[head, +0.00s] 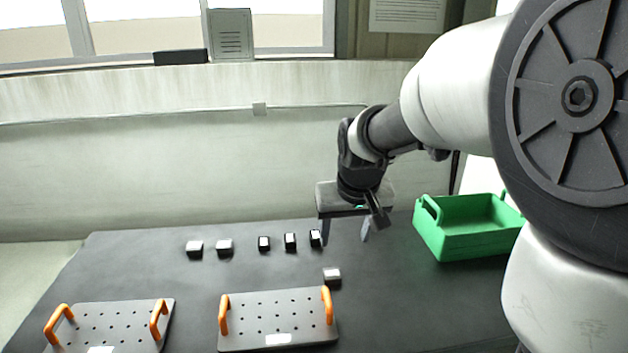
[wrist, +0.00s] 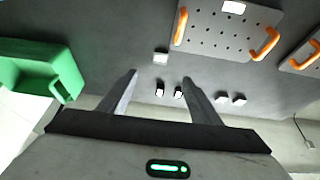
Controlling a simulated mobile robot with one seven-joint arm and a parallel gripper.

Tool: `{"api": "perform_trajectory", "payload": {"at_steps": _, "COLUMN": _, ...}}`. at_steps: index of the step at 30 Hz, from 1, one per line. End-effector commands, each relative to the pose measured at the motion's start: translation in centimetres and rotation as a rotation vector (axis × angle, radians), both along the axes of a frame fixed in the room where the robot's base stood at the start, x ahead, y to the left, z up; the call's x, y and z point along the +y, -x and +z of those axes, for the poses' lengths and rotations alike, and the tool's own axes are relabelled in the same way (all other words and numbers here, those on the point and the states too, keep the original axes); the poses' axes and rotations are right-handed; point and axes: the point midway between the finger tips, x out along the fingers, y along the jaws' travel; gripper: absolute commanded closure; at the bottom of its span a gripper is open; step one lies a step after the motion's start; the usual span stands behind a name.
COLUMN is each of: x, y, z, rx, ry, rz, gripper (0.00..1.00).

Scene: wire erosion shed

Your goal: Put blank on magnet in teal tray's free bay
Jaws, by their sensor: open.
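My gripper (head: 346,234) is open and empty above the far part of the dark table; its spread fingers also show in the wrist view (wrist: 158,80). A small dark block with a pale top (head: 332,277) stands alone behind the right perforated plate; it shows beyond the fingertips in the wrist view (wrist: 160,57). Several similar blocks stand in a row, from a left block (head: 195,248) to one near my gripper (head: 315,238). I cannot tell which is the blank or the magnet. A green open-topped tray (head: 462,243) stands at the right; no bays are visible inside, and nothing looks clearly teal.
Two grey perforated plates with orange handles lie at the front, one at left (head: 118,318) and one in the middle (head: 277,307). The dark table (head: 390,310) is clear between the middle plate and the green tray. A pale wall (head: 150,170) stands behind.

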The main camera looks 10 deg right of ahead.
Motion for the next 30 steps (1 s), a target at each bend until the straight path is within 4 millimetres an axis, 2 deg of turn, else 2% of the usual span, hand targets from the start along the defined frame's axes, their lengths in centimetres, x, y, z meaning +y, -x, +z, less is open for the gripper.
{"api": "perform_trajectory", "payload": {"at_steps": 1, "x": -0.1, "y": -1.4, "z": -1.6, "rx": 0.011, "ry": -0.005, "rz": 0.0, "gripper": 0.42}}
{"api": "perform_trajectory", "payload": {"at_steps": 6, "x": -0.1, "y": -3.7, "z": -3.8, "rx": 0.019, "ry": -0.014, "rz": 0.0, "gripper": 0.42}}
{"api": "perform_trajectory", "payload": {"at_steps": 11, "x": 0.0, "y": -4.5, "z": -5.9, "rx": 0.024, "ry": -0.016, "rz": 0.0, "gripper": 0.42}}
{"api": "perform_trajectory", "payload": {"at_steps": 22, "x": 0.0, "y": -7.5, "z": -13.2, "rx": 0.025, "ry": -0.016, "rz": 0.0, "gripper": 0.42}}
{"api": "perform_trajectory", "payload": {"at_steps": 25, "x": -0.1, "y": -8.1, "z": -14.5, "rx": 0.024, "ry": -0.016, "rz": -0.001, "gripper": 0.42}}
{"api": "perform_trajectory", "payload": {"at_steps": 30, "x": -0.1, "y": -8.5, "z": -15.3, "rx": 0.022, "ry": -0.016, "rz": -0.001, "gripper": 0.42}}
